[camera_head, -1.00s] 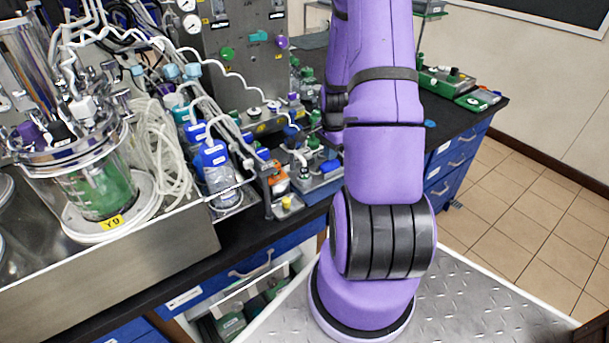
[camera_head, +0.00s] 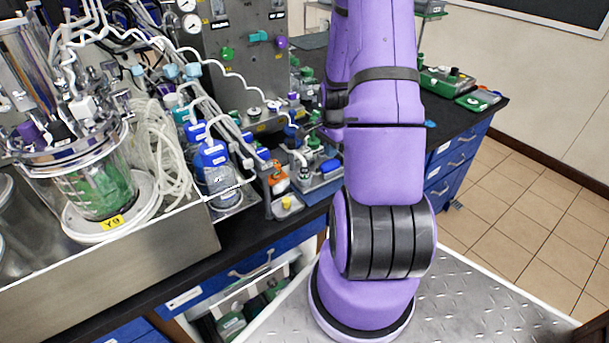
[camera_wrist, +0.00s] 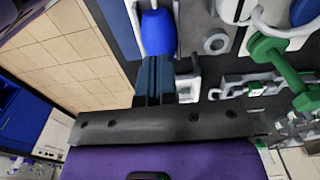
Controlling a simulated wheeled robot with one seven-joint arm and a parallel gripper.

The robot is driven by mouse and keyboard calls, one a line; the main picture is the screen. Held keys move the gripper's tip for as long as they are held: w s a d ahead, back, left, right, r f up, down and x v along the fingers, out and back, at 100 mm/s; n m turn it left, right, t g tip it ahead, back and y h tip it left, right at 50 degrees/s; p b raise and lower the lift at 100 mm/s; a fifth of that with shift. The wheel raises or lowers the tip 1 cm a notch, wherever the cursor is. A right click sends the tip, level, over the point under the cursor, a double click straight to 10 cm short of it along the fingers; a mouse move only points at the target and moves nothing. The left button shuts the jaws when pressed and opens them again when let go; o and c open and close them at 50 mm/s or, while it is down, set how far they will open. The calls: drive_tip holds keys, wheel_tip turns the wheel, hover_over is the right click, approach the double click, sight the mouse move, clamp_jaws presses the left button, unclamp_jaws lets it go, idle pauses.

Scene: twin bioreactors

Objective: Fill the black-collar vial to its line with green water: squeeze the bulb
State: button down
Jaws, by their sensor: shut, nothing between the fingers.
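In the wrist view a rounded blue piece that looks like the bulb (camera_wrist: 158,32) lies straight ahead of my gripper (camera_wrist: 155,64). The two dark blue fingers are together with nothing between them. Their tips reach the near end of the blue piece; I cannot tell whether they touch it. In the head view my arm hides most of the gripper. Green liquid (camera_head: 98,192) stands in the glass vessel (camera_head: 125,160) at the left, labelled Y9. I cannot pick out the black-collar vial or its fill line.
Crowded fittings stand close to the gripper: a white ring (camera_wrist: 217,43), a white bracket (camera_wrist: 190,85) and green clamps (camera_wrist: 265,50). Tiled floor (camera_head: 540,240) lies open at the right.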

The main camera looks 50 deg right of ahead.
sight(330, 161)
drive_tip(key=shift+f, duration=0.15)
drive_tip(key=shift+f, duration=1.65)
drive_tip(key=shift+r, duration=1.85)
drive_tip(key=shift+f, duration=0.2)
drive_tip(key=shift+f, duration=1.55)
idle(0.9)
drive_tip(key=shift+r, duration=1.75)
